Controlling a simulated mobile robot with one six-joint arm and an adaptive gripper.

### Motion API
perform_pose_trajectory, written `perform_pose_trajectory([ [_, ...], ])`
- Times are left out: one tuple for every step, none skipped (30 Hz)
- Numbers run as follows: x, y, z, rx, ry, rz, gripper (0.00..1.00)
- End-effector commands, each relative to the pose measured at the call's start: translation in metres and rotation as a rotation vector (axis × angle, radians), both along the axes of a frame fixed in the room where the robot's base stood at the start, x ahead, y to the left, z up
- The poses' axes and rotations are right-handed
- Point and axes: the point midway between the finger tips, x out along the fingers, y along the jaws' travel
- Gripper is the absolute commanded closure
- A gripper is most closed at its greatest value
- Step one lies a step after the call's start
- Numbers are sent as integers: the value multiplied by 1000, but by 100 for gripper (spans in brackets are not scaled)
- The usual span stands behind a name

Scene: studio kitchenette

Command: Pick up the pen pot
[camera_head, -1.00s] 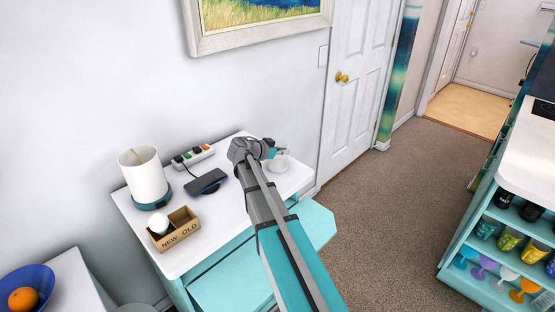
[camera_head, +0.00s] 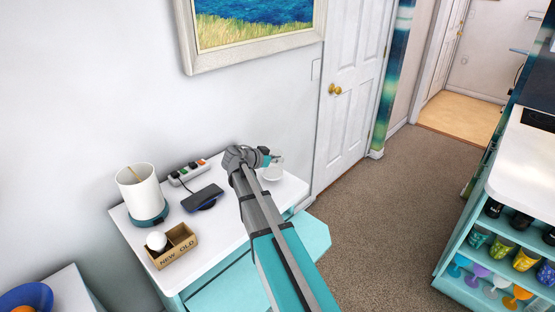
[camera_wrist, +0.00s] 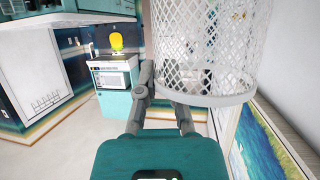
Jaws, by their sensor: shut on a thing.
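The pen pot is a white wire-mesh cylinder (camera_wrist: 205,50), large in the wrist view at the upper right. My gripper (camera_wrist: 172,82) has its fingers shut on it, one finger in front at its left and the other partly hidden behind the mesh. In the head view my gripper (camera_head: 266,158) is above the right back of the white desk (camera_head: 222,224). The pot (camera_head: 273,171) shows there only as a small pale shape beside the fingers, partly hidden by my arm.
A lamp (camera_head: 139,187), a power strip (camera_head: 189,173), a dark phone on a stand (camera_head: 202,197) and a NEW/OLD box (camera_head: 171,247) with a white ball stand left on the desk. The wall is close behind; a white door (camera_head: 350,90) is to the right.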

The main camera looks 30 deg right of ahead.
Motion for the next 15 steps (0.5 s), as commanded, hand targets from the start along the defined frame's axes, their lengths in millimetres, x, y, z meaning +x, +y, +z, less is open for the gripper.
perform_pose_trajectory([
  [-8, 3, 12, 0, 0, 0, 100],
  [-11, 4, 15, 0, 0, 0, 100],
  [-14, 5, 20, 0, 0, 1, 100],
  [-17, 6, 24, 0, 0, 1, 100],
  [-20, 7, 27, 0, 0, 1, 100],
  [-23, 9, 32, -1, -1, 1, 100],
  [-26, 10, 35, 0, 0, 1, 100],
  [-28, 11, 39, -1, -1, 1, 100],
  [-32, 12, 43, -1, -1, 1, 100],
  [-35, 13, 47, -1, -1, 1, 100],
  [-37, 14, 50, -1, -1, 1, 100],
  [-41, 16, 55, -1, 0, 0, 100],
  [-44, 17, 58, -1, 0, 0, 100],
  [-46, 18, 61, -1, 0, 0, 100],
  [-57, 22, 65, 0, 0, 1, 100],
])
